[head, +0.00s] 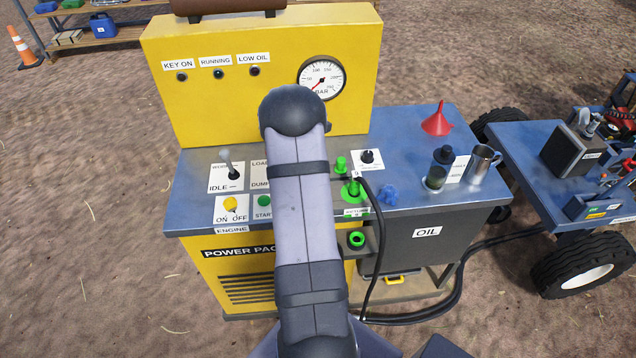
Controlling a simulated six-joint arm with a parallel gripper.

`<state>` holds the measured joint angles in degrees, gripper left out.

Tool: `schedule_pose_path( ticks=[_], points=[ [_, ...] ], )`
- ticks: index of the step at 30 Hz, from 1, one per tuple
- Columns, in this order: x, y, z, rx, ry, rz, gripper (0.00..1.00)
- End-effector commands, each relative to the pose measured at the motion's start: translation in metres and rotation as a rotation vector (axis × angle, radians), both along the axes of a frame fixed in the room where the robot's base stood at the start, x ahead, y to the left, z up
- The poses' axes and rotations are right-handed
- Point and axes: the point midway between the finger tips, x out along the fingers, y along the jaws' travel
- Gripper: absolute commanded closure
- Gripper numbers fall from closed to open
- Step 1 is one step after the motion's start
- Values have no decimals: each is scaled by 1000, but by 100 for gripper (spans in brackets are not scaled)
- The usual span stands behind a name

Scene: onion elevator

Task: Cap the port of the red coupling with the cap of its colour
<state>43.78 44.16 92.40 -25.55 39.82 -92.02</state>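No red coupling and no red cap show in the head view; my arm covers the middle of the bench, and anything behind it is hidden. To the right of my arm, a green coupling (353,190) stands on the blue bench top above a label that seems to read RETURN. A smaller green piece (341,164) stands behind it. A green ring-shaped part (357,239) sits lower, on a dark bracket at the bench front. My gripper is not visible, so its opening and hold cannot be seen.
A yellow gauge panel (220,110) rises behind. A black hose (376,260) hangs in front. A wheeled trailer (520,140) stands right.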

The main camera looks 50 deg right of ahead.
Motion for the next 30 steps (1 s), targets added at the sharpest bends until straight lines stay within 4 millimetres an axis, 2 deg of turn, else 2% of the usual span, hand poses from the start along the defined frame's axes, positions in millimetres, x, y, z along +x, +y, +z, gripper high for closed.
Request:
schedule_pose_path(
  ticks=[30],
  points=[
    [0, 0, -8, 0, 1, 0, 92]
  ],
)
